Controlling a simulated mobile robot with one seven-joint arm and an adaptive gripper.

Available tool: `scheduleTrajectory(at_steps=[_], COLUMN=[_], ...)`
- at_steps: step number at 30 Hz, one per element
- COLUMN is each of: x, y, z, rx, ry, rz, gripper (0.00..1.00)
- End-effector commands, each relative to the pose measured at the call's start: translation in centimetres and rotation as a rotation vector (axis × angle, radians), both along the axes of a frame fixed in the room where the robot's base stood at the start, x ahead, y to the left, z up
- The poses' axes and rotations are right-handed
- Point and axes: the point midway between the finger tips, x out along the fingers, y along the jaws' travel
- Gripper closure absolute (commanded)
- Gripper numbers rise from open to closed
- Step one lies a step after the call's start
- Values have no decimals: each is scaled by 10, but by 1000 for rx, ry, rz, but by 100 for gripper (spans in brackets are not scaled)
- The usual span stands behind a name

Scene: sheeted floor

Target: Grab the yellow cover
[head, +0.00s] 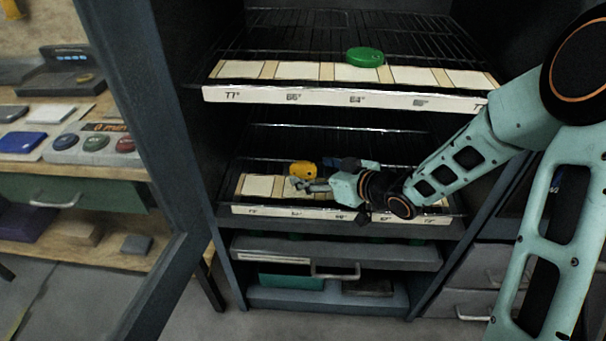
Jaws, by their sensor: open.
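The yellow cover (303,170) is a small rounded yellow thing on the lower wire shelf of the dark cabinet. My gripper (305,186) reaches in from the right at that shelf, with its fingers open and pointing left, just in front of and below the cover. The fingers overlap the cover's lower edge in the picture. I cannot tell whether they touch it or lie around it. My wrist hides part of the shelf to the right of the cover.
The upper wire shelf (400,40) holds a green round cover (364,57) above my gripper. Labelled strips edge both shelves. The cabinet's frame (140,120) stands close on the left. A wooden bench with a button panel (92,145) is farther left. Drawers (340,252) lie below.

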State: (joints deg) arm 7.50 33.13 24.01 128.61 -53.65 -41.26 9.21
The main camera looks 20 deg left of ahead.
Motion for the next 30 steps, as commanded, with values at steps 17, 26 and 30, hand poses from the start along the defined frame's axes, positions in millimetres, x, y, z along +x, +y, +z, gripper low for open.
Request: scheduleTrajectory(at_steps=[17,26,30], x=[16,15,16], y=[24,23,24], z=[-15,-15,-14], rx=[-1,-1,1], ry=[1,1,-1], rz=[-1,-1,-1], gripper=[37,70,80])
